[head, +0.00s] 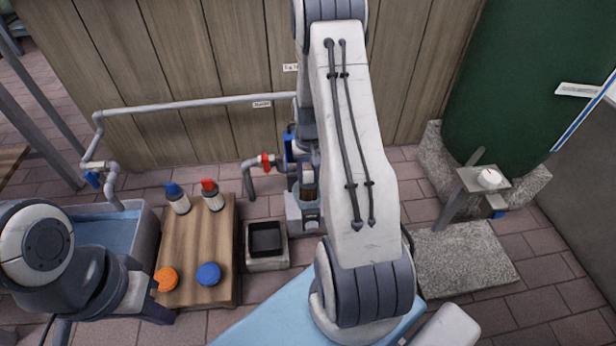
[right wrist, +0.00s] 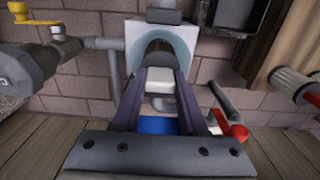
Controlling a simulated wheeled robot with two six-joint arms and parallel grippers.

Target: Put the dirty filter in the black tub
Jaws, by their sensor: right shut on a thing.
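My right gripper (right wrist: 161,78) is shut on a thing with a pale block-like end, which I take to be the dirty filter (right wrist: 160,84). It is at the filter housing, over a round pale-blue opening (right wrist: 134,50) with brown inside. In the head view a small brown part (head: 308,189) shows there, largely hidden by my right arm. The black tub (head: 266,238) sits empty in a grey block left of the housing. My left gripper (head: 160,314) is low at the left, by the wooden table's front edge; its jaw opening is unclear.
The wooden table (head: 195,240) holds two bottles and orange and blue caps. A water trough (head: 145,225) stands left. A red valve handle (head: 266,160) is on the pipe beside the housing. A small stand (head: 470,183) at right bears a white object. Stone slab (head: 465,260) is clear.

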